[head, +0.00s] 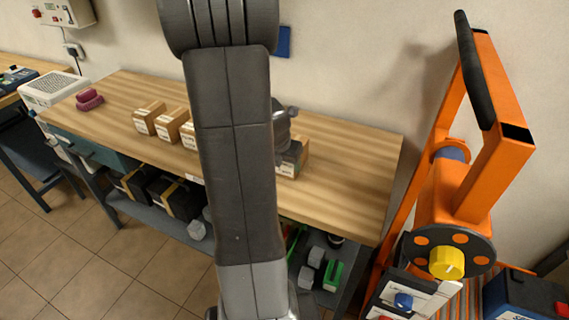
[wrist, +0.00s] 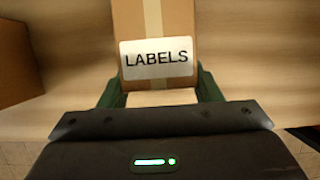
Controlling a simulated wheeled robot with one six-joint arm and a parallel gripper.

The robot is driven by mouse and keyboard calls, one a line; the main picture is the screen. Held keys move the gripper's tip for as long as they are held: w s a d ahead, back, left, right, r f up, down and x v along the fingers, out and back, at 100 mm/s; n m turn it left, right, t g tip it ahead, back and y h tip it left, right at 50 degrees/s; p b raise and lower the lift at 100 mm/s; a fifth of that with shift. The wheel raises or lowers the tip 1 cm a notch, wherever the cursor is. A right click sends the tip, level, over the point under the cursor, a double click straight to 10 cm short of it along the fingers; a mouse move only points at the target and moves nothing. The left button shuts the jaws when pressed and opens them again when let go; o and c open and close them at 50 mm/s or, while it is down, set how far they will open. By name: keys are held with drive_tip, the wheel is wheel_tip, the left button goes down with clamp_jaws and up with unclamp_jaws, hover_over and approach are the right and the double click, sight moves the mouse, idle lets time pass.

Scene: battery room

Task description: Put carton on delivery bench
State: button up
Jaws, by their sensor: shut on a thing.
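A brown carton with a white label reading LABELS (wrist: 157,60) sits between the green fingers of my gripper (wrist: 160,97) in the wrist view. My gripper is shut on it. In the head view my gripper (head: 291,150) is over the right half of a wood-topped bench (head: 345,160), and a brown side of the carton (head: 304,153) shows beside it. My arm hides part of the bench and carton. I cannot tell whether the carton touches the bench top. No sign in view names the delivery bench.
Several small cartons (head: 148,117) stand left of my arm on the bench, and pink items (head: 89,99) lie at its left end. The bench top right of my gripper is clear. An orange frame (head: 455,190) stands at the right.

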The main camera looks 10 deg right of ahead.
drive_tip(key=shift+r, duration=0.1)
drive_tip(key=o, duration=1.2)
drive_tip(key=shift+o, duration=0.2)
drive_tip(key=shift+s+a+r, duration=0.1)
drive_tip(key=shift+r, duration=0.35)
drive_tip(key=p+v, duration=0.2)
drive_tip(key=v, duration=0.9)
drive_tip(key=shift+s, duration=0.15)
drive_tip(key=shift+a, duration=0.1)
